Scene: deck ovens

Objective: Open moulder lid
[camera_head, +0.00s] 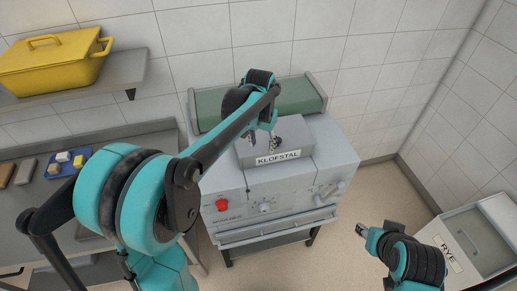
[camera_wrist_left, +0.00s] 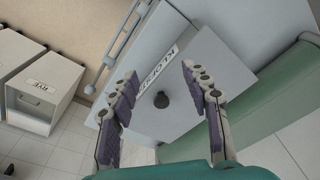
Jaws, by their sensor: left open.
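The moulder (camera_head: 285,195) is a grey machine with a red button and dials on its front, standing by the tiled wall. Its lid (camera_head: 305,143) is a light grey box top labelled KLOFSTAL and looks closed. In the left wrist view the lid (camera_wrist_left: 185,112) has a dark round knob (camera_wrist_left: 161,100) on top. My left gripper (camera_wrist_left: 160,85) is open, with the knob between and beyond its fingers; contact does not show. In the head view the left gripper (camera_head: 270,138) is over the lid and hides the knob. My right gripper (camera_head: 361,229) is low at the right, away from the moulder.
A green rounded part (camera_head: 310,97) lies along the back of the moulder. A white RYE bin (camera_head: 470,245) stands at the right. A counter with a blue tray (camera_head: 68,172) and a shelf with a yellow lidded box (camera_head: 50,62) are at the left.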

